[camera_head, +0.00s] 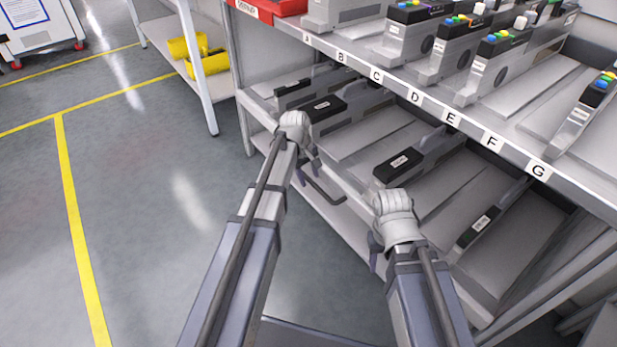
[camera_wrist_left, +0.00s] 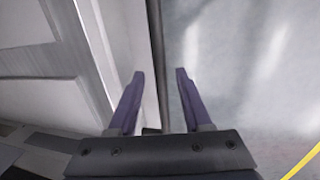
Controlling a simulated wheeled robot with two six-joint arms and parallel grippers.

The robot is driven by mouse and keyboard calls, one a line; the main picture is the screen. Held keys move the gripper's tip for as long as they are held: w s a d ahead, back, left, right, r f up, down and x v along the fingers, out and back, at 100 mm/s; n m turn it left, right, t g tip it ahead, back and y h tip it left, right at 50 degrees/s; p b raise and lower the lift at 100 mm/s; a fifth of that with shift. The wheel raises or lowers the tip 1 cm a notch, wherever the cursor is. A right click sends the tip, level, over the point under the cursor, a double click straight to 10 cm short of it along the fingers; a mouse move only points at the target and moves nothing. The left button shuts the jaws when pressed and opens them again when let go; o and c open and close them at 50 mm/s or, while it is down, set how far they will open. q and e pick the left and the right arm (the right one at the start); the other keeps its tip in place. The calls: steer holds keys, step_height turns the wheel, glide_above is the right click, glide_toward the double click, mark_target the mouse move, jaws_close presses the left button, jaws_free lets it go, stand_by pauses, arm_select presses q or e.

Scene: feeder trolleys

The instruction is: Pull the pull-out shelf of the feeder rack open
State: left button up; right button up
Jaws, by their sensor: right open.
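The feeder rack's pull-out shelf is the lower grey shelf, with its pale front edge (camera_head: 345,182) running down to the right. A dark bar handle (camera_head: 325,192) sticks out from that edge. My left gripper (camera_head: 308,178) is at the upper left end of the handle. In the left wrist view the left gripper (camera_wrist_left: 159,74) is open, its purple fingers apart on either side of the thin dark handle bar (camera_wrist_left: 156,50); neither finger visibly touches it. My right gripper (camera_head: 374,252) is open beside the shelf front, further right; its fingertips are partly hidden.
Several dark feeders (camera_head: 402,162) lie on the pull-out shelf. The upper shelf edge (camera_head: 440,110), lettered along its front, overhangs it and carries more feeders. A table with yellow bins (camera_head: 208,64) stands at the back left. The grey floor (camera_head: 150,220) at left is clear.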

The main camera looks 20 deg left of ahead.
arm_select(q)
jaws_close()
stand_by(1.3)
